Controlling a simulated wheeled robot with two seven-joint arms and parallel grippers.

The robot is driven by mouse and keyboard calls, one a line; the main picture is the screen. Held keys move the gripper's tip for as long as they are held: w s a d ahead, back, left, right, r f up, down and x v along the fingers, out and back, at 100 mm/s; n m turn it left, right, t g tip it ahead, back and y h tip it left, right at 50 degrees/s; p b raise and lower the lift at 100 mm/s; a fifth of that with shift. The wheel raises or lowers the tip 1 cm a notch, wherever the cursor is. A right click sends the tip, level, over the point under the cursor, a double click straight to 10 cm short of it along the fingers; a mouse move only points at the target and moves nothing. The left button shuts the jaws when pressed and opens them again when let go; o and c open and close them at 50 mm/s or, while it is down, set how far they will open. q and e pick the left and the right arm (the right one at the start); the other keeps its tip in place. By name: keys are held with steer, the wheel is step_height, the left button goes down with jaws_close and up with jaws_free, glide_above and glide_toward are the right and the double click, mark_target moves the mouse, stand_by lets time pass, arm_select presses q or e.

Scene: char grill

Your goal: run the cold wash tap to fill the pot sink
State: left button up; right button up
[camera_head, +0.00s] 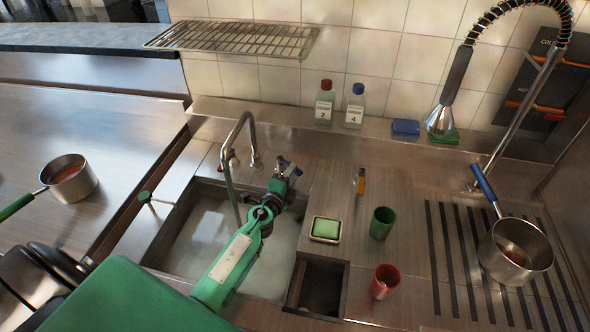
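The pot sink (168,238) is a steel basin at centre left. Its bottom looks pale and smooth; I cannot tell whether water lies in it. The arched steel tap (238,128) stands at its back edge, with a reddish handle (231,159) at its left foot. My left gripper (287,168) is at the sink's back right corner, right of the tap's foot. A small bluish part shows at its fingertips; I cannot tell whether it is the cold handle or whether the fingers touch it. My green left arm hides part of the basin. My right gripper is out of view.
A green sponge in a dish (325,229), a green cup (382,222) and a red cup (385,281) stand right of the sink. Two bottles stand on the back ledge.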

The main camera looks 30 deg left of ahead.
arm_select(q)
steer(key=shift+w, duration=1.4)
jaws_close()
